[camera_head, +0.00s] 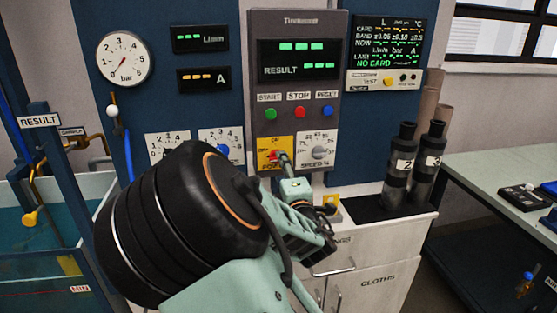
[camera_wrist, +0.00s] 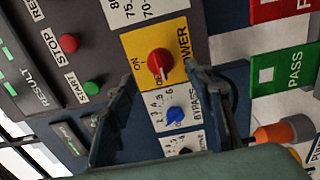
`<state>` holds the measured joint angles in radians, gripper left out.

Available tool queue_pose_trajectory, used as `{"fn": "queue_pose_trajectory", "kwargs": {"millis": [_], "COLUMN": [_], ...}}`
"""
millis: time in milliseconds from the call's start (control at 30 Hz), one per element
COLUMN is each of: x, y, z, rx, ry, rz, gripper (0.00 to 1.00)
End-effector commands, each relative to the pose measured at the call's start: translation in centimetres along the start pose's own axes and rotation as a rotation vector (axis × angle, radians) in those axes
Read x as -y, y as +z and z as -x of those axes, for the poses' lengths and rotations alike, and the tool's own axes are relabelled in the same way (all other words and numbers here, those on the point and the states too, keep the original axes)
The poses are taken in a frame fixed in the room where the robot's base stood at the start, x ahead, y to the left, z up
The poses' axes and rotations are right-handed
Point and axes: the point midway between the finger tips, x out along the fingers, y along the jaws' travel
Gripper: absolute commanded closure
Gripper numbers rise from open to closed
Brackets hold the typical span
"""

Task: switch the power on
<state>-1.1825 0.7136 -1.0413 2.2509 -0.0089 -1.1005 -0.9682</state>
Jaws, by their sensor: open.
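The power switch is a red rotary knob (camera_wrist: 158,62) on a yellow plate (camera_wrist: 178,27) marked POWER and ON. In the wrist view its pale pointer mark faces the lower edge of the picture, away from the ON label at the left. In the head view the yellow plate (camera_head: 264,144) sits low on the grey control panel (camera_head: 297,20), its knob partly covered by my gripper. My gripper (camera_wrist: 160,77) is open, with one finger either side of the knob in the wrist view. I cannot tell whether the fingers touch it.
Dark tubes (camera_head: 399,165) stand at the right.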

Motion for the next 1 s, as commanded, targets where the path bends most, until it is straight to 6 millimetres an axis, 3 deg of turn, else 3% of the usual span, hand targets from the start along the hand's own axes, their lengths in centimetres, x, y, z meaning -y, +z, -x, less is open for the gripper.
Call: {"fn": "queue_pose_trajectory", "kwargs": {"millis": [200, 400, 833, 1000], "x": [0.0, 0.1, 0.1, 0.1], "y": [0.1, 0.1, 0.1, 0.1], "z": [-3.9, -6.0, -6.7, -6.7], "rx": [0.0, 0.001, 0.001, 0.001], "ry": [0.0, -0.001, -0.002, -0.002], "rz": [0.002, 0.001, -0.002, -0.002], "gripper": [0.52, 0.52, 0.53, 0.72]}}
